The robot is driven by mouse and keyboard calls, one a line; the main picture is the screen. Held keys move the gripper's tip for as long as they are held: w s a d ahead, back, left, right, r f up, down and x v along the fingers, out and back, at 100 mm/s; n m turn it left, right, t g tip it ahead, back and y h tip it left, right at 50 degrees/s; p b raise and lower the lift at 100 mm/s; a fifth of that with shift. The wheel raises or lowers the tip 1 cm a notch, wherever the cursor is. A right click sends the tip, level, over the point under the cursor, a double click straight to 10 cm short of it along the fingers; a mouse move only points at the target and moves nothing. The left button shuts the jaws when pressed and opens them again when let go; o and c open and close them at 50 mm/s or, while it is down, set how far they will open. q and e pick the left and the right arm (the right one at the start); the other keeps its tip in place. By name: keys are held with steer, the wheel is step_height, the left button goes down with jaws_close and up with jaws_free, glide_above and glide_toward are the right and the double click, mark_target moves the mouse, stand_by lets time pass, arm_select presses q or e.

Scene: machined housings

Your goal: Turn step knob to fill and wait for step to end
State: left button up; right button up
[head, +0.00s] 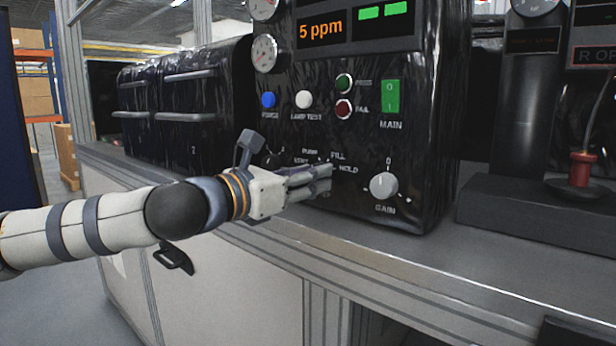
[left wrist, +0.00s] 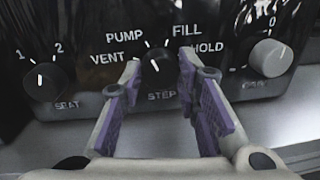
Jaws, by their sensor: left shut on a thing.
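The black step knob (left wrist: 157,75) sits on the front panel of the black machine (head: 440,120), above the STEP label and among the VENT, PUMP, FILL and HOLD labels. Its white mark seems to point up and slightly left, toward PUMP, but it is small and blurred. My left gripper (head: 322,178) reaches the panel from the left and is shut on the step knob. Its purple-padded fingers show on both sides of the knob in the left wrist view (left wrist: 160,68). In the head view the fingers hide the knob. My right gripper is not in view.
The grey gain knob (head: 383,186) is right of my gripper; the black seat knob (left wrist: 42,80) is left of it. Above are a blue button (head: 268,100), a white button (head: 303,99), the green MAIN switch (head: 390,96) and a display (head: 321,29) reading 5 ppm.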

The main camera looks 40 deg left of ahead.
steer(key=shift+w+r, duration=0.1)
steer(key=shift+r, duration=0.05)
arm_select(q)
steer(key=shift+s+r+m+p, duration=0.1)
steer(key=shift+r+m+p, duration=0.2)
steer(key=shift+m+p, duration=0.85)
steer(key=shift+m, duration=0.65)
steer(key=m+p, duration=0.1)
steer(key=m, duration=0.2)
steer(key=shift+p, duration=0.4)
steer(key=shift+f+m+g+y+p, duration=0.25)
steer(key=shift+m+g+y+p, duration=0.1)
steer(key=shift+m, duration=0.65)
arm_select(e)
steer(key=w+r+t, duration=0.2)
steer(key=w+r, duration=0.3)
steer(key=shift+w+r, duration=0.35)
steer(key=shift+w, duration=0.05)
arm_select(q)
steer(key=o, duration=1.2)
steer(key=shift+c, duration=0.2)
